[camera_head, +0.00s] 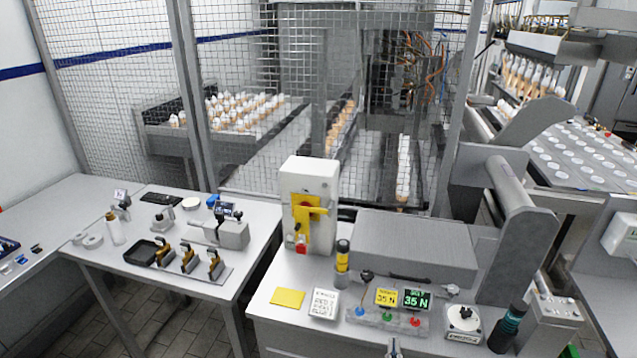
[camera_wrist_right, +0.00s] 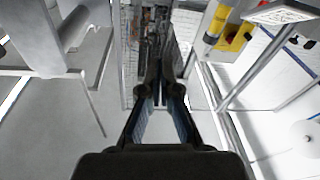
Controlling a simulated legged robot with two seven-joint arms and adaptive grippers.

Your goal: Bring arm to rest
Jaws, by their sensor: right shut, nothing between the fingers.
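My right gripper (camera_wrist_right: 160,88) shows clearly in the right wrist view, its two dark fingers reaching up the middle of the picture with their tips together. It is shut with nothing between the fingers, and it touches nothing that I can make out. In the head view a dark shape with a teal band stands at the lower right by the bench edge; I cannot tell whether it is part of this gripper. My left gripper is not in view.
A bench with a grey housing (camera_head: 414,245), a yellow-red switch box (camera_head: 309,190), force displays (camera_head: 402,298) and a yellow pad (camera_head: 288,298) fills the front. A side table (camera_head: 100,262) holds small cone grippers (camera_head: 188,258). A mesh fence (camera_head: 120,100) stands behind. Floor shows between the tables.

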